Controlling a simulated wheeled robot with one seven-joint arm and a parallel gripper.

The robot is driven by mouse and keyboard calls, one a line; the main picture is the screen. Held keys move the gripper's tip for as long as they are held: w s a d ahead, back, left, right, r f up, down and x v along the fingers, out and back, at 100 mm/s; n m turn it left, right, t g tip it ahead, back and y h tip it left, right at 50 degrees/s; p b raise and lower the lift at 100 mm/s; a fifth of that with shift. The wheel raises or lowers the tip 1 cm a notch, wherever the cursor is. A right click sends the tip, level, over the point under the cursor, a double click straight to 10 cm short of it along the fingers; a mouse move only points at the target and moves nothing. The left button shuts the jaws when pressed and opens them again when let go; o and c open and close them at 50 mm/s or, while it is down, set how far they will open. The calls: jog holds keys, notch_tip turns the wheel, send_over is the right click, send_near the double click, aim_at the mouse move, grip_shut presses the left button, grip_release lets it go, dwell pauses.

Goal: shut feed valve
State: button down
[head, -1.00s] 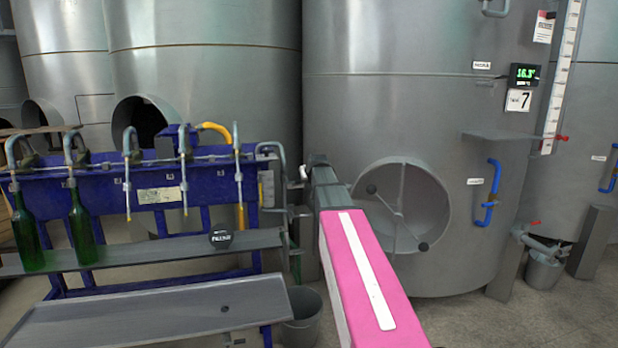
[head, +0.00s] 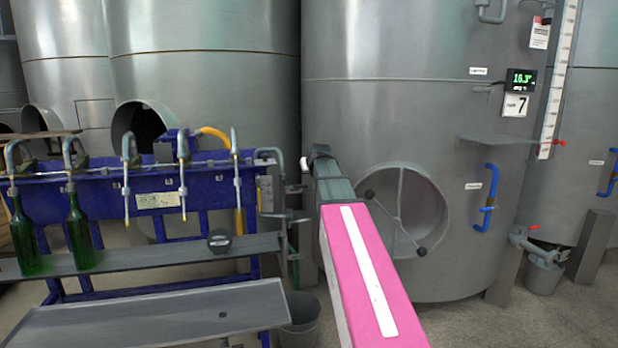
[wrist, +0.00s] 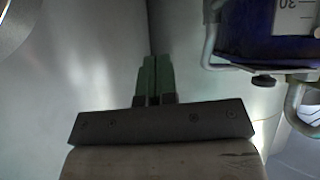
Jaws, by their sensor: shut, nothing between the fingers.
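My gripper (wrist: 154,80) shows in the wrist view with its two green fingers pressed together and nothing between them. It points along the gap beside a grey tank wall. In the head view my pink arm reaches forward between the filler and the large tank, and its far end hides the fingers. A grey pipe with a lever-like handle (head: 290,216) stands at the filler's right end, just left of my arm. I cannot tell whether it is the feed valve, or its position. The filler's blue body (wrist: 258,30) and bent pipes show at the wrist view's upper right.
The blue filler (head: 105,192) with two green bottles (head: 79,235) stands at left. The large tank (head: 400,120) with a round hatch (head: 402,215) stands close to my arm's right. A bucket (head: 300,318) is on the floor below. Open floor lies at the lower right.

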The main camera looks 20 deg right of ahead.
jog(key=v, duration=0.5)
jog(key=shift+s+d+r, duration=0.1)
jog(key=shift+s, duration=0.05)
jog(key=s+a+f+g, duration=0.2)
jog(key=s+f, duration=0.1)
jog(key=f, duration=0.5)
jog(key=s+a+f+g, duration=0.1)
jog(key=s+a+f, duration=0.1)
jog(key=f, duration=0.6)
jog(key=s+a+f+g, duration=0.3)
jog(key=s+f+g, duration=0.1)
jog(key=s+f, duration=0.7)
jog(key=s+a+f+g, duration=0.4)
jog(key=s+f, duration=0.8)
jog(key=f, duration=0.4)
jog(key=shift+f+m+y, duration=0.3)
jog(key=shift+f, duration=0.1)
